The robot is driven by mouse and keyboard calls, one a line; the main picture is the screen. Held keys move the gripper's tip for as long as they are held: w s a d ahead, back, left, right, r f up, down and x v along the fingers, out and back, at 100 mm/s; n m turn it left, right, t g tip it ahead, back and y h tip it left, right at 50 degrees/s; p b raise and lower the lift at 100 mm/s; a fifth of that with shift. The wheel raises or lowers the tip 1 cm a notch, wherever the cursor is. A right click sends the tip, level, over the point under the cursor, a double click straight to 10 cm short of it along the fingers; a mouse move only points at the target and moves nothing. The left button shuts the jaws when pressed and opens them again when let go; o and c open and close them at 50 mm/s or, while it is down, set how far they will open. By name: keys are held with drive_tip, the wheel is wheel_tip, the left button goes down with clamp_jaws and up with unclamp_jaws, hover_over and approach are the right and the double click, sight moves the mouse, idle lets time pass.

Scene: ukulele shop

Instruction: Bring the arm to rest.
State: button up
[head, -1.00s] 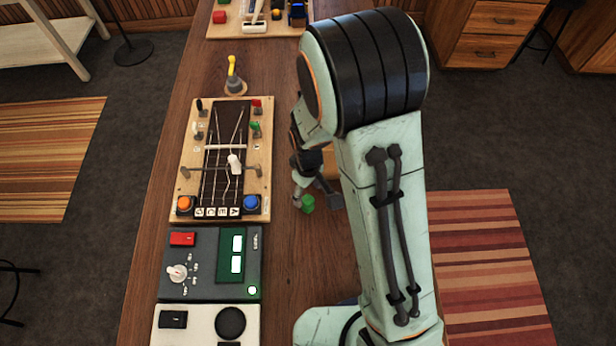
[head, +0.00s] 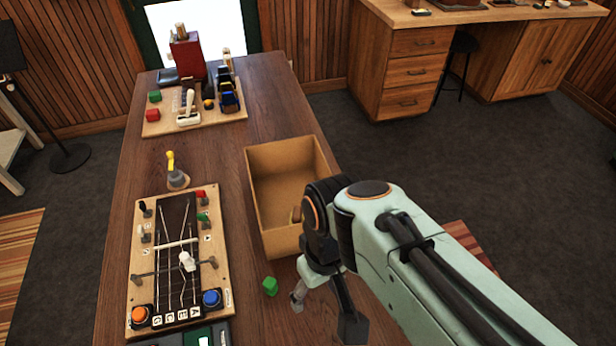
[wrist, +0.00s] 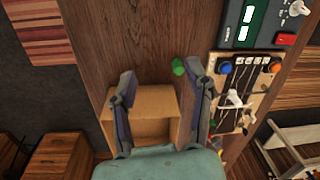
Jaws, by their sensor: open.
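My gripper (head: 325,312) is at the lower middle of the head view, above the right side of the wooden table (head: 215,270). In the wrist view my gripper (wrist: 160,82) shows two fingers spread wide with nothing held between them. An open cardboard box (head: 280,242) stands on the table just behind the gripper; my arm covers its right corner. It also shows between the fingers in the wrist view (wrist: 150,130). A green block (head: 270,286) lies on the table left of the gripper, apart from it.
A stringed board (head: 135,290) with buttons and levers lies at the left. A yellow-tipped peg on a stand (head: 177,180) is behind it. A tray (head: 155,128) with blocks and tools sits at the far end. Bare tabletop lies between tray and box.

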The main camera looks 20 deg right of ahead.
drive_tip(key=shift+m, duration=0.9)
drive_tip(key=s, duration=0.3)
drive_tip(key=s+d+r, duration=0.1)
drive_tip(key=shift+s, duration=0.3)
